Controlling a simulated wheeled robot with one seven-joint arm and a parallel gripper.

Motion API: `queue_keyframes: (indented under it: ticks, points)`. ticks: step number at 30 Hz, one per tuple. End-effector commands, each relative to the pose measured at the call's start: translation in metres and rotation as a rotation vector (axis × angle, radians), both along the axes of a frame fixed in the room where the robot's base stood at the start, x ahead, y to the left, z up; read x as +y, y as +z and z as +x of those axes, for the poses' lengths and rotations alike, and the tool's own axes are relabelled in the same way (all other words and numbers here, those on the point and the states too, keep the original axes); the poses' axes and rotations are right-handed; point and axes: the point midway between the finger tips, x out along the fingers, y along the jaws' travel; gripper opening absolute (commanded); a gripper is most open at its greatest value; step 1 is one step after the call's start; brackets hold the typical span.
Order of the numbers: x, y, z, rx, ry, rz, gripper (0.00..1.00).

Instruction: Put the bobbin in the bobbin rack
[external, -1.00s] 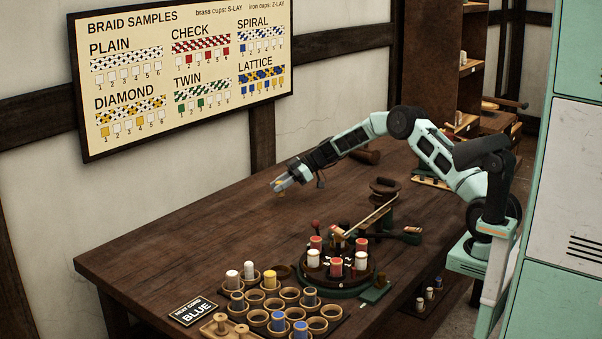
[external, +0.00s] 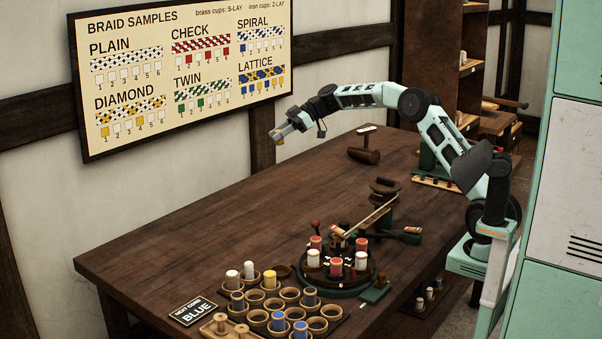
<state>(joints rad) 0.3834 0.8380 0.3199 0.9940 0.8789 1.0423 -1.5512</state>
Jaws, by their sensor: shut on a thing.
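My gripper (external: 277,138) is shut on a small bobbin with a yellowish part showing (external: 275,139). It is held high above the back left of the table, before the wall; the jaws hide most of it. The bobbin rack seems to be the tray of round wooden cups (external: 317,324) at the table's front. Some cups hold white, yellow and blue bobbins, and several look empty. My gripper is far from this rack, up and behind it.
A round braiding stand (external: 345,290) with red and white bobbins stands beside the rack. A sign reading BLUE (external: 193,311) and a peg board (external: 222,327) lie at the front. A dark mallet (external: 364,155) lies at the back. The table's left half (external: 200,225) is clear.

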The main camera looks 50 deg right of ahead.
Motion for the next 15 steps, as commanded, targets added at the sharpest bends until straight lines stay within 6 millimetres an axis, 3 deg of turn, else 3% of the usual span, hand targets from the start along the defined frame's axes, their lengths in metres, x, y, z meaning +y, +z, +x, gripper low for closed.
queue_keyframes:
  ticks: [7,13,15]
  points:
    - [0.001,0.052,0.000,-0.004,0.002,0.000,0.06]
    - [0.001,0.079,0.000,-0.003,0.001,-0.001,0.06]
    - [0.013,0.073,0.004,0.004,-0.009,0.001,0.06]
